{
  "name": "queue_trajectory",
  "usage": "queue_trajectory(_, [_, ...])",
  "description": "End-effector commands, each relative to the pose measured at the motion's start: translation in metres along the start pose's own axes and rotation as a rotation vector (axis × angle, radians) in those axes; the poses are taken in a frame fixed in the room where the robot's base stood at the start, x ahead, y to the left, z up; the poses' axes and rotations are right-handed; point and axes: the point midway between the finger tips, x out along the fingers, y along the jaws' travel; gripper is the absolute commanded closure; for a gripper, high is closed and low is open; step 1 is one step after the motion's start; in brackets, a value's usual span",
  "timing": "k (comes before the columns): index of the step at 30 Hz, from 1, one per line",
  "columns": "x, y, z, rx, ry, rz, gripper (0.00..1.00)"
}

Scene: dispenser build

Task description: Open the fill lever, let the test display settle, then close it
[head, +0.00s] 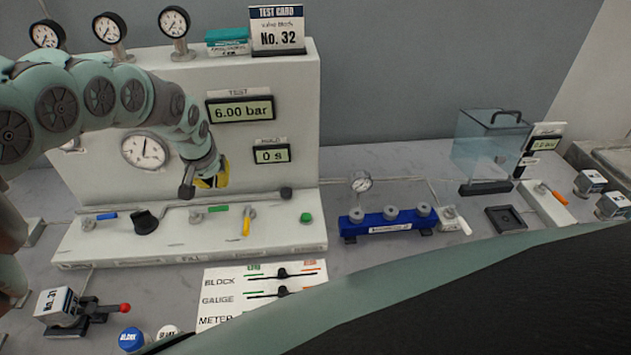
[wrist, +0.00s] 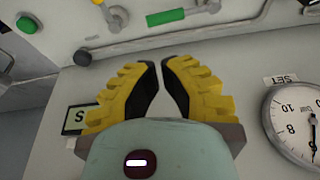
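My gripper (wrist: 159,63) hangs in front of the white panel, above the valve shelf. Its yellow fingers are drawn together with only a narrow gap at the tips and nothing between them. In the head view my gripper (head: 222,178) is seen side-on. A FILL label (head: 190,258) is on the shelf's front face. A lever with a green handle (head: 217,208) stands above and right of it, its handle lying sideways; it also shows in the wrist view (wrist: 165,17), apart from the fingertips. The test display (head: 240,110) reads 6.00 bar. The hold display (head: 271,155) reads 0 s.
A blue lever (head: 106,215), black knob (head: 146,222), yellow lever (head: 247,221) and green button (head: 306,217) share the shelf. A round gauge (head: 146,150) is on the panel. A blue valve block (head: 388,221) stands to the right. A printed card (head: 225,280) lies in front.

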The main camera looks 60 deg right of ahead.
Motion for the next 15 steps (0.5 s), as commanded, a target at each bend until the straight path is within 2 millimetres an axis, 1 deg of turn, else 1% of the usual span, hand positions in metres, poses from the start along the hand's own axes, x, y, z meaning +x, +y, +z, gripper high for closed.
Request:
queue_trajectory(1, [0.006, 0.004, 0.001, 0.006, -0.001, 0.005, 1.00])
queue_trajectory(6, [0.024, 0.006, 0.002, 0.007, -0.003, 0.007, 1.00])
queue_trajectory(10, [0.035, 0.006, 0.000, 0.009, 0.000, 0.008, 1.00])
queue_trajectory(13, [0.046, 0.006, 0.002, 0.008, -0.004, 0.004, 1.00])
queue_trajectory(15, [0.051, 0.008, -0.001, 0.007, 0.000, 0.010, 1.00])
